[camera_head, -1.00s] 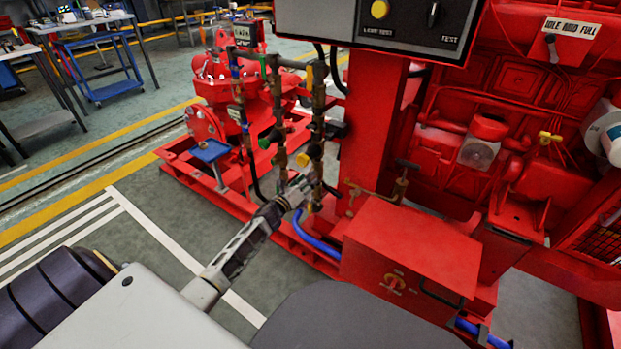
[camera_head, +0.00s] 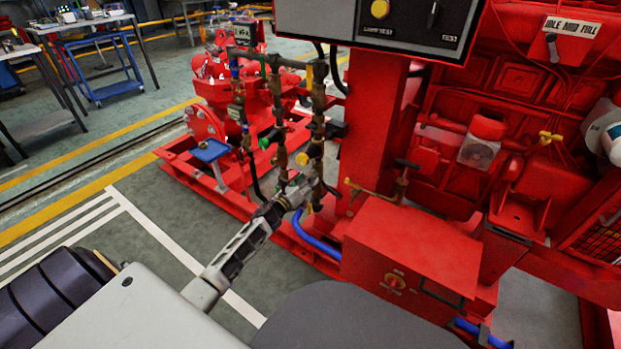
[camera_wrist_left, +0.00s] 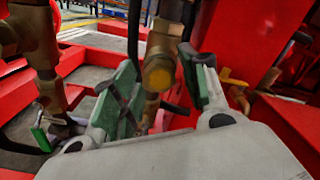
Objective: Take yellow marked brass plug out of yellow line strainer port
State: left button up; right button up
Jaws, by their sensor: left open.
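The yellow line is a brass vertical pipe (camera_head: 318,105) with a yellow band near its top in the head view. A round yellow-faced brass fitting (camera_head: 303,159) sits low on it, just above my left gripper (camera_head: 300,187). My left gripper (camera_wrist_left: 165,92) is open, with one green-padded finger on each side of this brass piece. I cannot tell whether either finger touches it. My right gripper is not in view.
Other vertical pipes (camera_head: 277,110) with a green-marked fitting stand close left of the yellow line. A red post (camera_head: 371,120) and red box (camera_head: 412,245) are close on the right. A blue hose (camera_head: 314,238) runs below. Open floor lies at front left.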

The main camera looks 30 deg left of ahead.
pick_arm(q)
grip_shut()
dwell(0.3)
jog(key=shift+n, duration=0.3)
jog(key=shift+n+p, duration=1.4)
jog(key=shift+n, duration=8.8)
